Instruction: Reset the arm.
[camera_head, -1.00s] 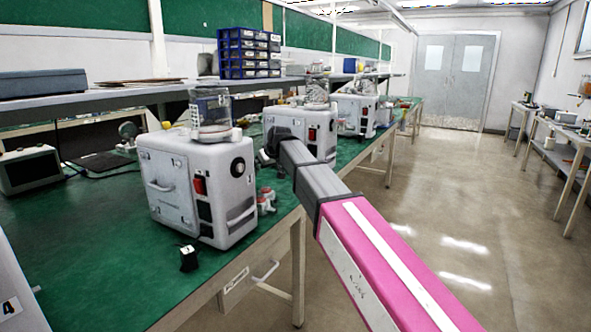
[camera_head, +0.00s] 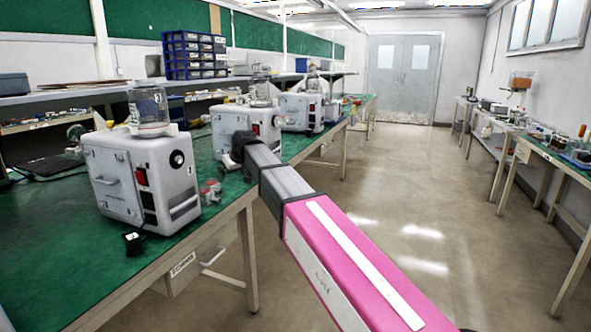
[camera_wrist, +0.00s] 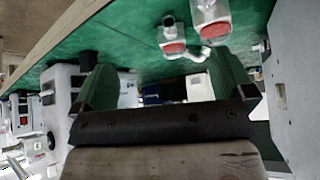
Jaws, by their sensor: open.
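My arm, pink and grey, reaches from the lower right of the head view to the green bench. My gripper (camera_head: 241,147) is dark and partly hidden behind the arm, near the front edge of the bench. In the wrist view my gripper (camera_wrist: 165,68) has its two fingers well apart with nothing held between them. In the head view a near white canister pump (camera_head: 145,180) stands left of my gripper. A second canister pump (camera_head: 262,125) stands just behind my gripper, which partly covers it. A third canister pump (camera_head: 303,110) stands farther back.
Small red-and-white fittings (camera_head: 210,191) lie on the green bench (camera_head: 50,250), between the near pump and the bench edge. A small black item (camera_head: 133,243) sits before that pump. Blue drawers (camera_head: 195,56) stand on the shelf. The aisle floor (camera_head: 400,190) is clear; another bench (camera_head: 560,160) stands right.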

